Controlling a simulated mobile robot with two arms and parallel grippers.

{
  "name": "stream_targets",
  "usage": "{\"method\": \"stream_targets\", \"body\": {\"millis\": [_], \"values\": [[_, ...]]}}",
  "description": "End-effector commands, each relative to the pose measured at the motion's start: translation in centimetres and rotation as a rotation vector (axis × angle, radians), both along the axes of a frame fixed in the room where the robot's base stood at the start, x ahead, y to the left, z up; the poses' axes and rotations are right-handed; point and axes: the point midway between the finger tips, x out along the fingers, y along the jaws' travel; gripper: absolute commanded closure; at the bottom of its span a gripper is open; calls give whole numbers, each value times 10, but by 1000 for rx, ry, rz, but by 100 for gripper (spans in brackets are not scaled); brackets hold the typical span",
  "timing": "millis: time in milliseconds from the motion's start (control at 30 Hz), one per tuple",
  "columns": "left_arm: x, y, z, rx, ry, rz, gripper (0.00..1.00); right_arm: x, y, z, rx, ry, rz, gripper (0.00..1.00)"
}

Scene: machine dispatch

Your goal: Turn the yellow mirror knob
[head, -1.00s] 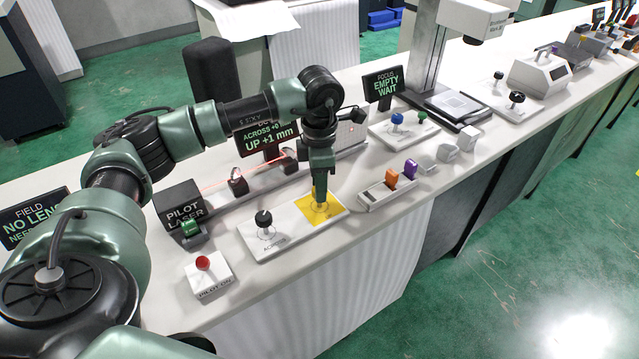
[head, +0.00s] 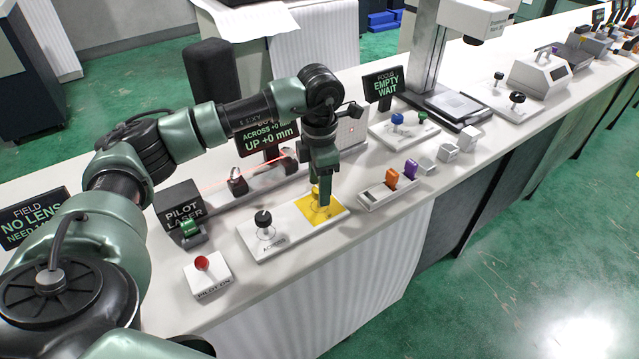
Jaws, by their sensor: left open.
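The yellow mirror knob (head: 314,194) is mostly hidden behind my left gripper; a bit of it shows at the finger's left side. It stands on a yellow patch (head: 338,208) on a white two-knob plate (head: 290,233). My left gripper (head: 322,198) points down at the knob with its jaws open; whether a finger touches the knob cannot be told. A black knob (head: 263,219) marked ACROSS stands on the same plate. The dark display (head: 265,141) behind reads "ACROSS +0" and "UP +0 mm". My right gripper is not in view.
A red button box (head: 205,275) and the pilot laser (head: 180,208) are to the left. A block with orange and purple sliders (head: 385,192) stands close on the right. A plate with blue and green knobs (head: 400,128) lies behind it. The bench's front edge is near.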

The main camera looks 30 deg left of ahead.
Motion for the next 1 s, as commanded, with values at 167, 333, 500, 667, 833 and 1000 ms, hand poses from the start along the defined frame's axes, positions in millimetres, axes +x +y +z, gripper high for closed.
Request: {"method": "stream_targets", "body": {"millis": [167, 333, 500, 667, 833, 1000], "values": [[1, 0, 9, -1, -3, 0, 46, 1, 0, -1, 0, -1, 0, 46], [1, 0, 37, -1, -4, 0, 46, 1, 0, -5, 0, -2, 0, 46], [1, -1, 64, 0, -4, -1, 46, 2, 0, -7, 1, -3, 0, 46], [0, 0, 77, -1, -1, -1, 46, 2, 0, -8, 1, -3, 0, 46], [0, 0, 78, -1, 1, 0, 46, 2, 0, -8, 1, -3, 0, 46], [0, 0, 78, 0, 0, 0, 46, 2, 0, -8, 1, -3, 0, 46]]}}
